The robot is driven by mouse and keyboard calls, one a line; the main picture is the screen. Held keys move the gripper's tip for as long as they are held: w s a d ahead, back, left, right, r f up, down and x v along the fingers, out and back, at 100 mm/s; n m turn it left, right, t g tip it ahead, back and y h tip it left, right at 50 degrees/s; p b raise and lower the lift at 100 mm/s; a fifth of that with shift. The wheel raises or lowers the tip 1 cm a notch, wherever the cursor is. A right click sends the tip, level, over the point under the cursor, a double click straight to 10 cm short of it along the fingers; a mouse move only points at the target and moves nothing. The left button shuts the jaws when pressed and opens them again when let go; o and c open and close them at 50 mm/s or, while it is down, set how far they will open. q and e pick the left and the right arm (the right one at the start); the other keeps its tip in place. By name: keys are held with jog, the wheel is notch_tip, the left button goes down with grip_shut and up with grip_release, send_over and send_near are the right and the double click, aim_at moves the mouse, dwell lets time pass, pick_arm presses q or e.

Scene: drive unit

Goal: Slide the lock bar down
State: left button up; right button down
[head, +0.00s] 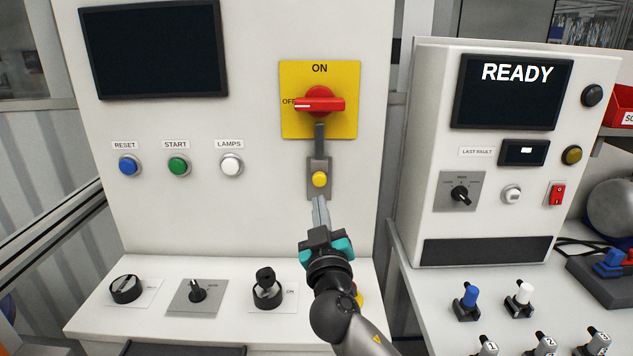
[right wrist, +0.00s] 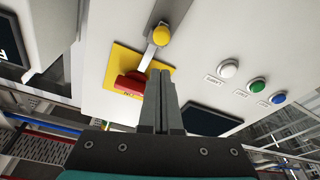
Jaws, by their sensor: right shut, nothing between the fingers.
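The lock bar (head: 319,142) is a dark grey upright strip below the red rotary handle (head: 318,104). Its top overlaps the lower part of the yellow plate (head: 347,75). A yellow knob (head: 319,179) sits at its lower end, on a grey bracket. The handle lies level, its white mark on the OFF side. My right gripper (head: 319,203) is shut and empty, its fingertips just below the knob; contact cannot be told. The right wrist view shows the fingers (right wrist: 161,84), the knob (right wrist: 161,35), the bar (right wrist: 149,54) and the handle (right wrist: 128,84). My left gripper is out of view.
Reset (head: 129,166), start (head: 178,166) and lamps (head: 231,164) buttons are left of the bar. Several knobs stand on the ledge (head: 228,327) below. A second cabinet with a READY screen (head: 515,92) is at right. The panel around the bar is clear.

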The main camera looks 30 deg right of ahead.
aim_at(317, 177)
jog(key=shift+w+a+r+n+t, duration=0.1)
jog(key=shift+w+r+n+t, duration=0.2)
jog(key=shift+r, duration=0.4)
jog(key=shift+w+a+r+n+t, duration=0.1)
jog(key=shift+w+r+t, duration=0.3)
jog(key=shift+r, duration=0.25)
jog(key=p+x, duration=0.2)
jog(key=x, duration=0.8)
jog(key=shift+s+d+f+b, duration=0.15)
jog(key=shift+d+f, duration=0.1)
jog(key=shift+f, duration=0.4)
jog(key=shift+s+d+f+b, duration=0.1)
jog(key=shift+s+d+f, duration=0.1)
jog(key=shift+f, duration=0.5)
jog(key=shift+s+d+f+b, duration=0.15)
jog(key=shift+d+f, duration=0.1)
jog(key=shift+f, duration=0.4)
